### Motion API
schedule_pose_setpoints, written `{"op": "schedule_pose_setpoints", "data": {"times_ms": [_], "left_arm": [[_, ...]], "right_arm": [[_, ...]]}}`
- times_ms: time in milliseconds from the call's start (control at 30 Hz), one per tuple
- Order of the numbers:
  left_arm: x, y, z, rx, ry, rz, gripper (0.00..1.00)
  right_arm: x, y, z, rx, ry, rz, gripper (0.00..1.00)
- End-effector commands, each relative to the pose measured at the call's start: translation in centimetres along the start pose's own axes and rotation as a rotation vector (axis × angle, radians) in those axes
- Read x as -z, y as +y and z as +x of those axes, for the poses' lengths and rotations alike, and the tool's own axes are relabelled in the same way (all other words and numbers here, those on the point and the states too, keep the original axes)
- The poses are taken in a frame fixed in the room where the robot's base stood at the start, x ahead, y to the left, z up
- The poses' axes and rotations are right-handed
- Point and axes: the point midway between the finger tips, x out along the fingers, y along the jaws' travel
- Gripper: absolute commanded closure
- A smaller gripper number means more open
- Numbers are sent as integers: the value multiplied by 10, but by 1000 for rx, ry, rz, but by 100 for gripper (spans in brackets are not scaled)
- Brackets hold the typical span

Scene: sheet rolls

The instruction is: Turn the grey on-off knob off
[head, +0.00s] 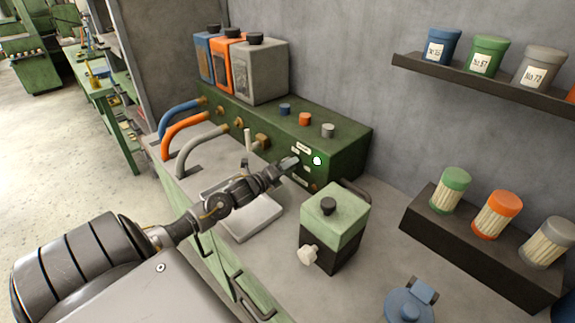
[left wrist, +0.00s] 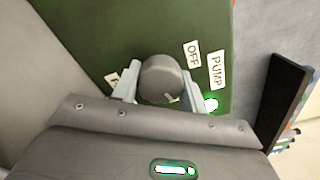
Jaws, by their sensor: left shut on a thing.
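The grey on-off knob (left wrist: 160,75) sits on the front of the green pump box (head: 340,145). In the left wrist view it is between my left gripper's two fingers (left wrist: 159,92), which are shut on its sides. A small pale mark shows low on the knob. An OFF label (left wrist: 193,54) is to its upper right and a PUMP label (left wrist: 216,70) is beyond it. Another label at the left is mostly hidden by a finger. A lamp (left wrist: 211,104) glows whitish green; it also shows in the head view (head: 317,160). In the head view my left gripper (head: 291,162) covers the knob.
Blue, orange and grey canisters (head: 262,72) stand on the box's left end. Curved hoses (head: 185,150) run at its left. A small green-topped unit (head: 334,215) stands right of my arm. A shallow tray (head: 258,220) lies below my arm. Shelves (head: 485,85) with jars are at right.

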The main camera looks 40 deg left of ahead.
Motion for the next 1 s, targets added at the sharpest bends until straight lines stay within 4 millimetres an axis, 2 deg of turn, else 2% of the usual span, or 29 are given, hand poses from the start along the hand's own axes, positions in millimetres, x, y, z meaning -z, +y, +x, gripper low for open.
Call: {"op": "schedule_pose_setpoints", "data": {"times_ms": [1000], "left_arm": [[-2,-3,0,-1,-2,-951,80]], "right_arm": [[5,-1,-44,2,1,1,100]]}}
